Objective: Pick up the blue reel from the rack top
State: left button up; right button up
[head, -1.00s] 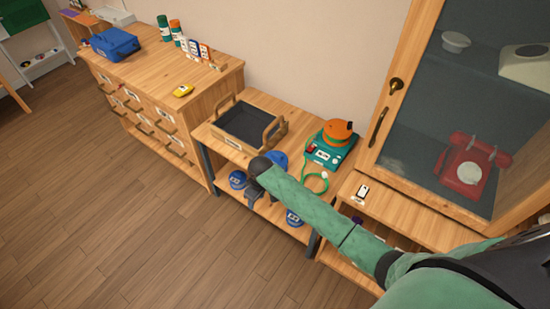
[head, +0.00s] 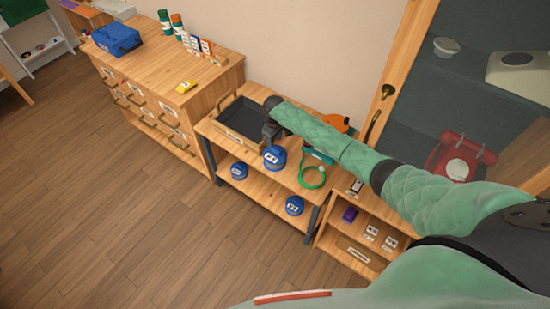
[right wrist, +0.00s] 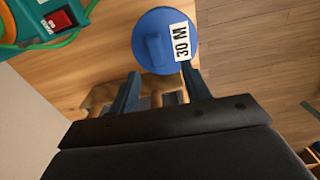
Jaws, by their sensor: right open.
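The blue reel (head: 274,158) sits on the wooden rack top (head: 232,150), just right of the black tray. It is round, with a white label, and shows large in the right wrist view (right wrist: 152,50), where the label reads "30 M". My right gripper (head: 270,139) is open and empty above and just behind the reel. In the right wrist view its two fingers (right wrist: 160,72) are spread, pointing toward the reel's edge, and the reel is not held. Whether a finger touches it, I cannot tell. My left gripper is not in view.
Two other blue reels (head: 239,171) (head: 294,205) stand on the lower shelf. A black tray with wooden handles (head: 240,138) is left of the gripper. A teal device with a green cord (head: 313,177) is at the right, partly behind my arm. The glass cabinet (head: 400,70) stands further right.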

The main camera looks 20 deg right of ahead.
aim_at(277, 149)
jog(key=shift+d+f, duration=0.15)
jog(key=shift+f, duration=0.35)
jog(key=f, duration=0.1)
jog(key=f+b, duration=0.2)
jog(key=shift+s+d+f, duration=0.15)
jog(key=shift+s+d, duration=0.05)
jog(key=shift+d, duration=0.05)
jog(key=shift+f+b, duration=0.55)
grip_shut()
jog(key=shift+r, duration=0.1)
dwell(0.4)
